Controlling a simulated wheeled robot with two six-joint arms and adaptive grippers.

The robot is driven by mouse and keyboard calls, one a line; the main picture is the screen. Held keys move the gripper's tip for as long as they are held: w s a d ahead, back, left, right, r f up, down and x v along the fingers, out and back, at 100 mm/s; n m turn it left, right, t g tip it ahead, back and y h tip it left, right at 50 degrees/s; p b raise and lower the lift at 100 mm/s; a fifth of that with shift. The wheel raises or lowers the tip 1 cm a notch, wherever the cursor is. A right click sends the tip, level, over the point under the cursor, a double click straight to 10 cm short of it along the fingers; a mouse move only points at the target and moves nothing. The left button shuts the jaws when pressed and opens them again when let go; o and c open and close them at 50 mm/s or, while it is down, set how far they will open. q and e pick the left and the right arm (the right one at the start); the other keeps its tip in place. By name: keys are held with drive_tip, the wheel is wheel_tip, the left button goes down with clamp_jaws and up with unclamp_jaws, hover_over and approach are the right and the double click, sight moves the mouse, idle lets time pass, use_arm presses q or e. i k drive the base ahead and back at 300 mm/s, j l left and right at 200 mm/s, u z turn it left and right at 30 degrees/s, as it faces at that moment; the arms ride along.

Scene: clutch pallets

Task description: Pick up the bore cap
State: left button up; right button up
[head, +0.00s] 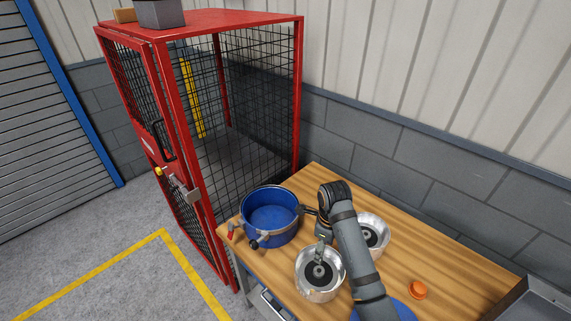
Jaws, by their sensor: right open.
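A small round orange cap (418,289), which looks like the bore cap, lies on the wooden bench (460,268) near its lower right part. My right arm reaches in from the bottom. My right gripper (321,252) is open and points down over a round silver metal part (307,290) with a dark centre, well left of the orange cap. I cannot tell whether its fingers touch that part. A second silver part (378,226) stands behind my forearm and is partly hidden by it. My left gripper is not in view.
A blue drum (272,213) with a metal rim and clamps stands at the bench's left end. A blue round thing (403,311) is partly hidden by my arm. A grey tray (530,305) sits at the right. A red mesh cage (222,130) stands beyond the bench.

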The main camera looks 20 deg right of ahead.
sight(418, 290)
drive_tip(key=k+j, duration=0.65)
drive_tip(key=k, duration=0.25)
